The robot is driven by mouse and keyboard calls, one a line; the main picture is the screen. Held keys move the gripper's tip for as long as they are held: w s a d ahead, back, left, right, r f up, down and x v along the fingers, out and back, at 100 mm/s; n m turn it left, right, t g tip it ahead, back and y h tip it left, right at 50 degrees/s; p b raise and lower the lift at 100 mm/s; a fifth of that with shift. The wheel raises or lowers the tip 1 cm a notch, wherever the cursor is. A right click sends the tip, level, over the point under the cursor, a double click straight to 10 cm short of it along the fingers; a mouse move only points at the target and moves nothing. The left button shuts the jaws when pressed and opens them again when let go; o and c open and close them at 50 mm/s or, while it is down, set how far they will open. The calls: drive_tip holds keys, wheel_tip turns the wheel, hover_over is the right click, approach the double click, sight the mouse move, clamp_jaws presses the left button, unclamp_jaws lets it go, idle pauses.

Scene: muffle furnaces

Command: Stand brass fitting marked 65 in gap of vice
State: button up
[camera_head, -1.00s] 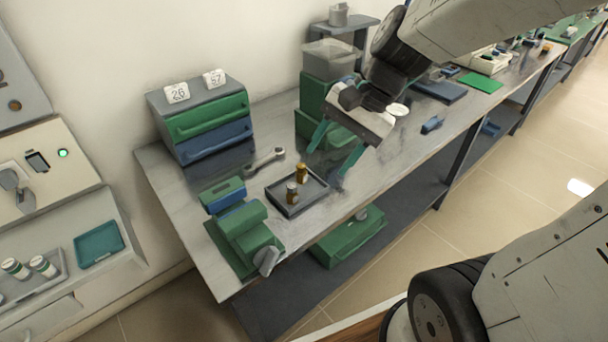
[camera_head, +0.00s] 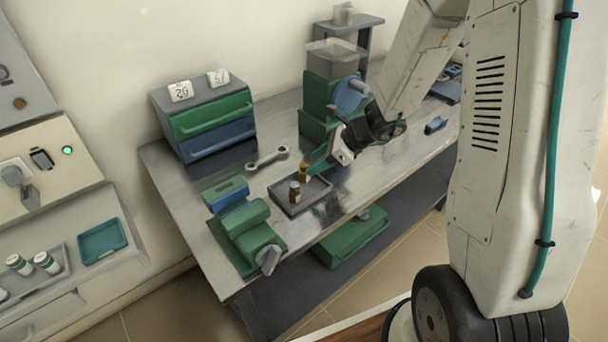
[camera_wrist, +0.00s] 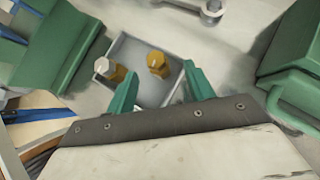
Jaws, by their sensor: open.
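Two brass fittings stand upright in a shallow grey tray (camera_head: 315,198). One fitting (camera_head: 304,171) is at the back and the other (camera_head: 294,192) is nearer the front. In the wrist view they are the right fitting (camera_wrist: 157,65) and the left fitting (camera_wrist: 112,71), which has a pale top. No number is readable on either. The green vice (camera_head: 243,225) is left of the tray; its gap is not clear. My gripper (camera_head: 318,162) is open and empty, by the tray's back right. In the wrist view its green fingertips (camera_wrist: 162,78) point at the right fitting.
A wrench (camera_head: 267,159) lies behind the tray. A drawer cabinet (camera_head: 200,115) with two numbered tags stands at the back left. A green box (camera_head: 316,100) stands behind my gripper. The bench (camera_head: 350,205) is clear to the tray's right.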

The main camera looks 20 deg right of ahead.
sight(308, 166)
drive_tip(key=x, duration=0.3)
drive_tip(key=shift+a+f, duration=0.25)
drive_tip(key=shift+a, duration=0.05)
clamp_jaws()
drive_tip(key=shift+r, duration=0.1)
